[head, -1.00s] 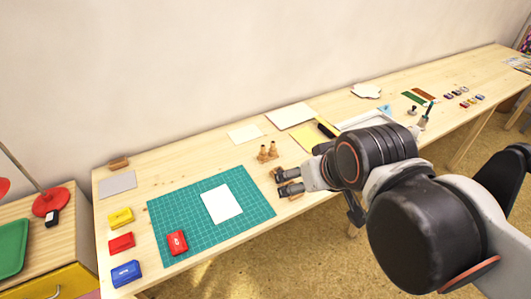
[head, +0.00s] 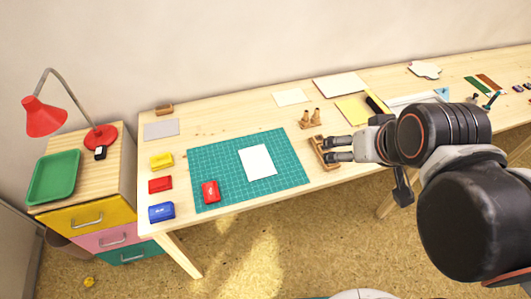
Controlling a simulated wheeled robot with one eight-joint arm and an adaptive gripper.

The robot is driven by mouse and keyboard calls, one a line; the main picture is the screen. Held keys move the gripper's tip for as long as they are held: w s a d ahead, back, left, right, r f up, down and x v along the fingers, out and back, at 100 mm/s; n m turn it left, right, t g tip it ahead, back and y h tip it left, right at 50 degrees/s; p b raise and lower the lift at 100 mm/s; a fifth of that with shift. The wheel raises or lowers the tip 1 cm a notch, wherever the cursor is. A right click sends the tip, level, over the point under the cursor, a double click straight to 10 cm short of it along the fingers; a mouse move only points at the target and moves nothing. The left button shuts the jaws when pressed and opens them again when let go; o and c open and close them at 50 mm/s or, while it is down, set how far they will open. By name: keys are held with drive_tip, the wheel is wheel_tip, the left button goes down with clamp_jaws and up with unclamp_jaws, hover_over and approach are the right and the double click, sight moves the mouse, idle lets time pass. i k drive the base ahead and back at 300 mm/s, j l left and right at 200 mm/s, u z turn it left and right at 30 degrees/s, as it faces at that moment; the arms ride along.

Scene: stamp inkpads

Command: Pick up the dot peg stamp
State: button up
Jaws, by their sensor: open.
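Two wooden peg-shaped pieces (head: 311,117) stand upright on a small wooden base behind the mat's right corner. They look like peg stamps; which one is the dot stamp is too small to tell. My gripper (head: 328,149) is open, with its two dark fingers pointing left, in front of these pegs and right of the green cutting mat (head: 290,166). Nothing shows between the fingers.
A white sheet (head: 257,160) and an open red inkpad (head: 210,192) lie on the mat. Yellow (head: 161,160), red (head: 160,184) and blue (head: 161,212) inkpads line the table's left side. The table behind the mat is mostly clear.

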sight(306, 114)
drive_tip(key=k+l+u, duration=0.1)
drive_tip(key=u, duration=1.4)
drive_tip(key=z, duration=1.45)
drive_tip(key=i+j+u, duration=0.25)
drive_tip(key=i, duration=0.2)
drive_tip(key=i+j+u, duration=0.3)
drive_tip(key=i, duration=0.2)
drive_tip(key=i+j+u, duration=0.1)
drive_tip(key=j, duration=0.2)
drive_tip(key=i, duration=0.05)
